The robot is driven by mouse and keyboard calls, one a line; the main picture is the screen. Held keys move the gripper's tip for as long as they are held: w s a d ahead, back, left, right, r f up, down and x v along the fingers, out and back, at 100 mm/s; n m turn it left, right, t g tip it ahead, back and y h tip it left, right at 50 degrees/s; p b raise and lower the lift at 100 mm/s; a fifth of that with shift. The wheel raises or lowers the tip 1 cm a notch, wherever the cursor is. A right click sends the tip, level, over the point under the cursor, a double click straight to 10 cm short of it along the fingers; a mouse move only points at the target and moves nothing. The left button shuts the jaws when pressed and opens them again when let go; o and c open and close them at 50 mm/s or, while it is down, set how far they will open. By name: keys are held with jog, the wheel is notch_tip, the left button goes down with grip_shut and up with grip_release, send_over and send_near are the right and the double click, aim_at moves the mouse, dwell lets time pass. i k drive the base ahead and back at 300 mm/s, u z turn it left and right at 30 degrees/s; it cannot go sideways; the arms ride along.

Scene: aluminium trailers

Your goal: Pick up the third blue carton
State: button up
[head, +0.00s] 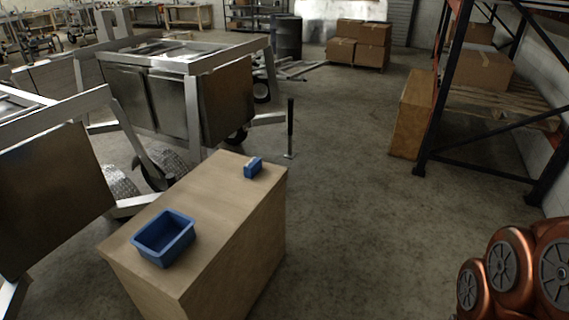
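A small blue carton (254,167) lies on top of a light wooden box-shaped stand (215,204), near its far right corner. An open blue bin (164,239) sits on the same top, nearer to me and to the left, apart from the carton. The part of the bin's inside that shows looks empty. Only one blue carton shows. My copper-coloured arm (515,270) shows at the lower right. My gripper is out of view.
Aluminium trailers (180,90) stand left of and behind the stand. A black pallet rack (480,85) with cardboard boxes stands at the right. More boxes (360,45) and a dark drum (286,38) stand at the back. The floor between the stand and the rack is clear.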

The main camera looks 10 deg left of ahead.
aim_at(251, 168)
jog(key=i, duration=3.95)
jog(key=u, duration=3.9)
